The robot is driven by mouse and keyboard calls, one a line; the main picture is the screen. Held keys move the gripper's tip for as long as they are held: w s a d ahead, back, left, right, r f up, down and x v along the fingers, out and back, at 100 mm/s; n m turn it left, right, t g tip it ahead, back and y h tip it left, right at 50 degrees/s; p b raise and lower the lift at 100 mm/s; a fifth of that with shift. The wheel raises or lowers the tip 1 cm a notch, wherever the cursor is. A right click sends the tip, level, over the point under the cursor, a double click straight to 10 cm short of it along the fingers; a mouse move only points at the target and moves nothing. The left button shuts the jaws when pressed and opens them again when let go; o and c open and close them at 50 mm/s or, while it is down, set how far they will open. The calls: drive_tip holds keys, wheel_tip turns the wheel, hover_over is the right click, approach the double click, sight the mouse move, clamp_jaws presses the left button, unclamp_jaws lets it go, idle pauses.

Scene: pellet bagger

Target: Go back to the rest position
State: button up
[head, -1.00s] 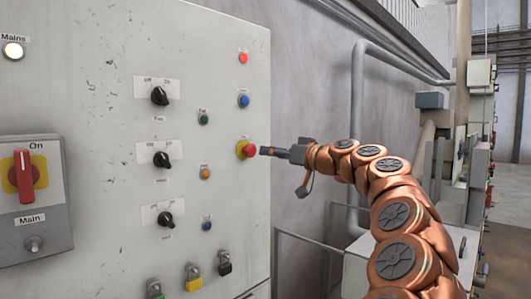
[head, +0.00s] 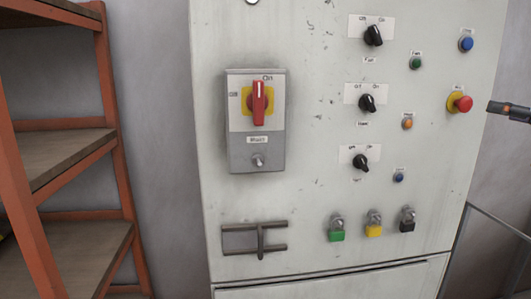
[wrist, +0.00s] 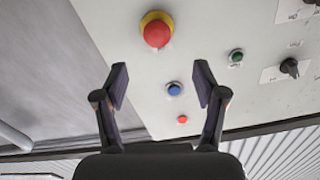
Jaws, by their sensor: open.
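My gripper (wrist: 160,88) is open and empty in the wrist view, its two dark fingers spread apart in front of the control panel. The red emergency button on its yellow collar (wrist: 157,32) lies beyond the fingertips, apart from them. A blue button (wrist: 174,89) shows between the fingers, on the panel behind. In the head view only the tip of my gripper (head: 508,110) shows at the right edge, to the right of the red button (head: 461,103). The rest of my arm is out of that view.
The grey control cabinet (head: 310,190) fills the middle. It carries a red main switch (head: 259,101), black rotary knobs and several padlocks, including a yellow one (head: 374,229). An orange-framed shelf (head: 110,120) stands at the left. A grey rail (head: 500,222) is at lower right.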

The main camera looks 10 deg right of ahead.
drive_tip(key=w+a+f+n+g+y, duration=0.1)
drive_tip(key=w+a+y, duration=0.1)
drive_tip(key=a, duration=0.3)
drive_tip(key=w+a+f+n+g+y, duration=0.1)
drive_tip(key=w+a, duration=0.2)
drive_tip(key=a, duration=0.3)
drive_tip(key=s+a+f+n+g+y+p, duration=0.15)
drive_tip(key=a+f+g, duration=0.35)
drive_tip(key=a, duration=0.9)
drive_tip(key=a+f+n+g+y+p, duration=0.1)
drive_tip(key=a+f+g+y, duration=0.15)
drive_tip(key=a+f, duration=0.75)
drive_tip(key=s+a+f+g+h, duration=0.2)
drive_tip(key=s+a+f+g, duration=0.3)
drive_tip(key=s+a+f, duration=0.6)
drive_tip(key=s+f+g+h, duration=0.1)
drive_tip(key=s+f, duration=0.2)
drive_tip(key=s, duration=0.3)
drive_tip(key=s+d+f+m+g+h+p, duration=0.1)
drive_tip(key=s+f+g+h, duration=0.1)
drive_tip(key=s, duration=0.4)
drive_tip(key=s+d+f+g+h+p, duration=0.1)
drive_tip(key=s+f+g, duration=0.1)
drive_tip(key=s+f, duration=0.2)
drive_tip(key=s, duration=0.3)
drive_tip(key=shift+d+f+m+h, duration=0.25)
drive_tip(key=shift+f+m+h, duration=0.05)
drive_tip(key=shift+f+m, duration=0.1)
